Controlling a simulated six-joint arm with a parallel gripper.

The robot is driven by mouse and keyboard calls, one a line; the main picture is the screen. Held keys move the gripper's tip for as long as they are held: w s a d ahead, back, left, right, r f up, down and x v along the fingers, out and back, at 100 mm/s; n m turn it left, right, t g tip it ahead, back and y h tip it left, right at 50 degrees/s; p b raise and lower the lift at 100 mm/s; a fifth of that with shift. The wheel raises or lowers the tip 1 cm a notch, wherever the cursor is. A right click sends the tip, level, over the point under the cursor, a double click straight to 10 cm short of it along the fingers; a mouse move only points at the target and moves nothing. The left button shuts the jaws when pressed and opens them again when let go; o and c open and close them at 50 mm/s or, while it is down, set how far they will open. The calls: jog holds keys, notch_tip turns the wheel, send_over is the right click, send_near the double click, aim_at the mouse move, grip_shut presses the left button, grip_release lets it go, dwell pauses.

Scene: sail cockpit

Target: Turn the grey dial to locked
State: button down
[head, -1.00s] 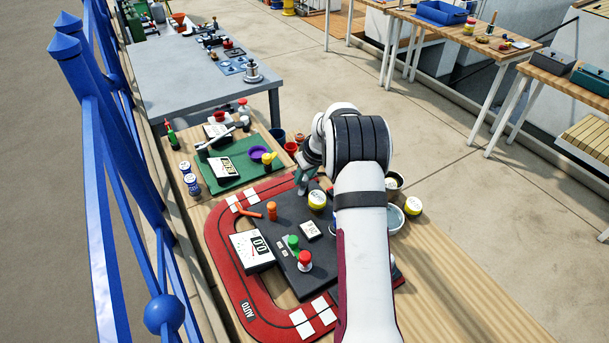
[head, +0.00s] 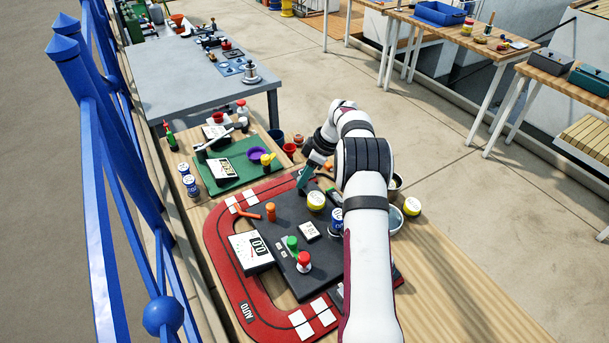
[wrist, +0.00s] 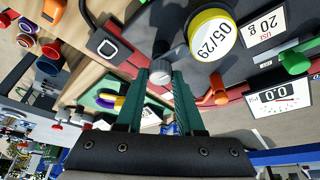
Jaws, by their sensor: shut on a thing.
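The grey dial (wrist: 161,72) stands on the dark panel, between the green fingers of my gripper (wrist: 162,80) in the wrist view. The fingers are shut on it, one on each side. In the head view my gripper (head: 303,180) reaches down at the far edge of the dark panel (head: 268,228), and the dial is hidden there. I cannot read any locked mark beside the dial.
A yellow-lidded jar (wrist: 214,35) stands close beside the dial. An orange handle (wrist: 218,88) and a white 0.0 gauge (wrist: 279,100) are nearby. In the head view, red and green knobs (head: 292,243) stand nearer. A green mat (head: 222,178) lies beyond.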

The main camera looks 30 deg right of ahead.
jog(key=shift+n, duration=0.3)
jog(key=c, duration=0.5)
grip_release()
jog(key=v, duration=1.5)
jog(key=shift+d+r, duration=0.15)
jog(key=shift+r, duration=0.25)
